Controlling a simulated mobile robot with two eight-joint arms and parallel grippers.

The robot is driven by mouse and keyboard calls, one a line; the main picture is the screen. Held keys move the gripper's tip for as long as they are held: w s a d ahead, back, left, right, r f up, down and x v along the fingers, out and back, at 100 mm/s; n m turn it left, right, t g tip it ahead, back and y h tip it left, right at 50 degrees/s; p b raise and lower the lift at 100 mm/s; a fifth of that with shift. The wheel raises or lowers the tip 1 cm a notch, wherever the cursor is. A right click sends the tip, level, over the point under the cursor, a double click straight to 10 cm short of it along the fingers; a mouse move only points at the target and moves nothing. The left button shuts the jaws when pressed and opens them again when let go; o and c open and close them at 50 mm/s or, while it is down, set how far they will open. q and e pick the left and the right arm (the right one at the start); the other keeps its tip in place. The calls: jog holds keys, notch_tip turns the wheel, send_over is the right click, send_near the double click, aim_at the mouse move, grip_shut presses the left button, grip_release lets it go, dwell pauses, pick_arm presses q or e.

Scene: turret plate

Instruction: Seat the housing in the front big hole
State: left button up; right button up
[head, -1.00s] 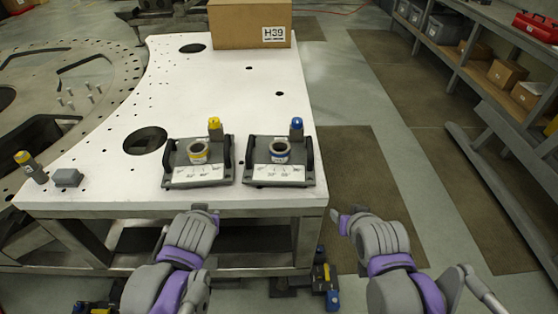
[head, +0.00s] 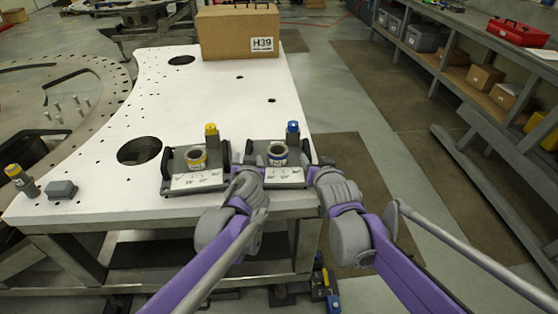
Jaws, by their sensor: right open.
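The front big hole (head: 139,150) is a dark, empty opening in the white turret plate (head: 190,105), left of two housings. The yellow-marked housing (head: 196,180) and the blue-marked housing (head: 277,176) are dark, flat units. Each has a central ring, side handles and a white label, and stands near the plate's front edge. My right gripper (head: 318,168) is open at the right handle of the blue-marked housing. My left gripper (head: 243,166) is between the two housings, by the left handle of the blue-marked one; its fingers are too hidden to read. I cannot tell whether either gripper touches a handle.
A cardboard box marked H39 (head: 238,32) stands at the plate's back, beside another big hole (head: 181,60). A yellow-topped tool (head: 21,180) and a grey block (head: 61,190) are at the front left. The plate's middle is clear. Shelves (head: 440,50) line the right.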

aim_at(249, 151)
pick_arm(q)
jog(key=x, duration=1)
pick_arm(e)
jog(key=x, duration=1)
pick_arm(q)
jog(key=shift+s, duration=0.1)
pick_arm(e)
jog(key=shift+s, duration=0.1)
pick_arm(q)
grip_shut()
pick_arm(e)
grip_shut()
pick_arm(q)
jog(key=shift+r, duration=0.1)
pick_arm(e)
jog(key=shift+r, duration=0.1)
